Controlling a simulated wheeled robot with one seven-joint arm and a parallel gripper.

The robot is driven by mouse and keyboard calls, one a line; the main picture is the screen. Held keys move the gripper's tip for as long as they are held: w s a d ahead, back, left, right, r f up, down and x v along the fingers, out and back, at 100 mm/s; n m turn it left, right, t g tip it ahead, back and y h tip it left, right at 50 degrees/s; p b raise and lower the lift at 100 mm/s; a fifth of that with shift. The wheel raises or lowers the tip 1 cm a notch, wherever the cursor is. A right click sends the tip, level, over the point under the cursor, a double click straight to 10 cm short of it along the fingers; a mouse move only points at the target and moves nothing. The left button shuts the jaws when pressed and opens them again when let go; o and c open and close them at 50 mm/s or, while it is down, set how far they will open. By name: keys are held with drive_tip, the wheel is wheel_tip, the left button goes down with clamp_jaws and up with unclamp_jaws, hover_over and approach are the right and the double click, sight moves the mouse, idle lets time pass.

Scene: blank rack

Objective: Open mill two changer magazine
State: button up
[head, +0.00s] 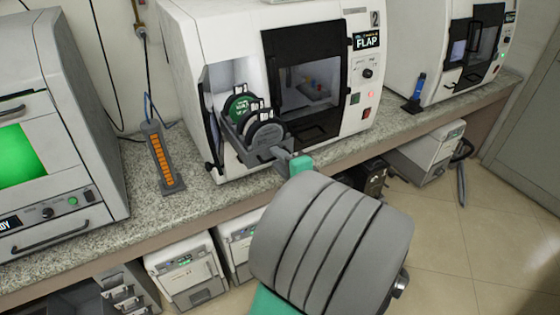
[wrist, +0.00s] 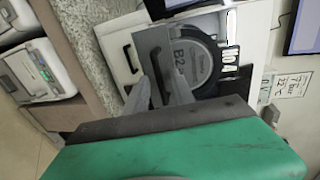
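Mill two (head: 305,35) stands on the bench with a "2" on its corner and a display reading FLAP. Its left bay is open. The grey changer magazine (head: 248,150) sticks out of that bay and holds several round discs, one green and others dark grey. My gripper (head: 283,155) is close to the magazine's front.
A machine with a green window (head: 20,155) stands at left. Another mill (head: 440,45) is at right. White units (head: 187,270) stand below the bench. The floor at right is mostly clear.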

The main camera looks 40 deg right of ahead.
drive_tip(key=v, duration=0.8)
drive_tip(key=shift+b, duration=0.35)
drive_tip(key=shift+w, duration=0.1)
drive_tip(key=w+a+f+n+g+y, duration=0.2)
drive_tip(key=a+f+n+g+y, duration=0.15)
drive_tip(key=a+n, duration=0.2)
drive_tip(key=w+a+f+n+g+y, duration=0.2)
drive_tip(key=w+a+f+n+g, duration=0.1)
drive_tip(key=a+f+n, duration=0.3)
drive_tip(key=s+a+r+n+g+h, duration=0.1)
drive_tip(key=s+a+n+g, duration=0.1)
drive_tip(key=a+n, duration=0.2)
drive_tip(key=s+a+r+n+g+h, duration=0.1)
drive_tip(key=s+a+r+n+g, duration=0.1)
drive_tip(key=a+n, duration=0.3)
drive_tip(key=a+g, duration=0.1)
drive_tip(key=a, duration=0.2)
drive_tip(key=shift+a, duration=0.35)
